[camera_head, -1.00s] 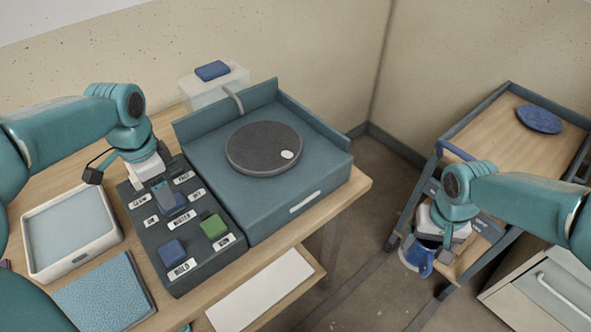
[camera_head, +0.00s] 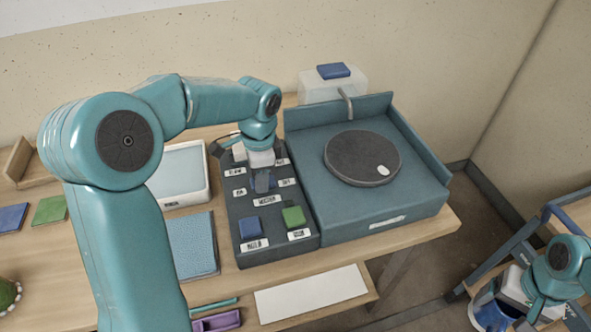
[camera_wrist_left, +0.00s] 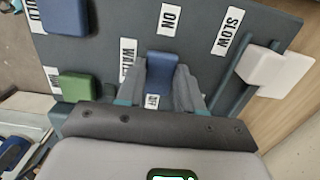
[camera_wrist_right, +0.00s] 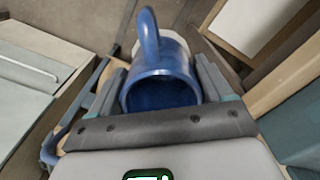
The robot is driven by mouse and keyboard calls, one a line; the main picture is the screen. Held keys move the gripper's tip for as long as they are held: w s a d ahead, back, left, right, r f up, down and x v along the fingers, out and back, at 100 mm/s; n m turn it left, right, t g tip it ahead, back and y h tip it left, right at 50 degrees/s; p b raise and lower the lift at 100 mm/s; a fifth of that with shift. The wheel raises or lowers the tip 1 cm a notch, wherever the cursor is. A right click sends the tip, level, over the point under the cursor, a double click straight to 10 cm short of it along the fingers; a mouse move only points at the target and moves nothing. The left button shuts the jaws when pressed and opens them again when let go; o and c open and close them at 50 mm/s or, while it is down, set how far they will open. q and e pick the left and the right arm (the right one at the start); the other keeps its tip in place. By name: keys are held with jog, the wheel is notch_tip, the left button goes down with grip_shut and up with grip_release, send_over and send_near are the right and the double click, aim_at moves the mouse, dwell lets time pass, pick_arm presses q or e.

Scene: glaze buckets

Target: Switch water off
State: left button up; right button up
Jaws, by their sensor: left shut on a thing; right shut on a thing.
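The control panel (camera_head: 272,231) is a dark grey box with labelled controls. Its blue water switch (camera_wrist_left: 162,70) sits between the ON and OFF labels, beside the WATER label. My left gripper (camera_head: 262,182) reaches down to it, and its fingers are shut on the switch. My right gripper (camera_wrist_right: 160,78) is shut on a blue mug (camera_wrist_right: 158,58) with a looped handle. The mug also shows at the lower right of the head view (camera_head: 489,313), away from the panel.
A dark round wheel (camera_head: 352,157) lies in the teal basin, with a thin spout (camera_head: 347,104) behind it. Blue and green buttons stand near the panel's front. A white tub (camera_head: 205,181) and a blue pad (camera_head: 190,245) lie left of the panel. A cart is at right.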

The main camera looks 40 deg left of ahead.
aim_at(272, 180)
pick_arm(q)
jog(key=shift+w+d+r+g+p, duration=0.15)
jog(key=shift+r+g+p, duration=0.15)
jog(key=shift+p, duration=0.15)
pick_arm(e)
notch_tip(272, 180, up, 2)
pick_arm(q)
jog(key=shift+f+g+y, duration=0.2)
jog(key=shift+g+y, duration=0.1)
jog(key=shift+y, duration=0.1)
pick_arm(e)
jog(key=shift+r, duration=0.2)
pick_arm(q)
jog(key=o, duration=1)
pick_arm(e)
jog(key=shift+f, duration=0.1)
pick_arm(q)
jog(key=shift+o, duration=0.2)
notch_tip(272, 180, up, 12)
jog(key=w+d+p, duration=0.1)
jog(key=w, duration=0.1)
jog(key=shift+d+f, duration=0.15)
jog(key=shift+d, duration=0.05)
pick_arm(e)
jog(key=shift+r, duration=0.6)
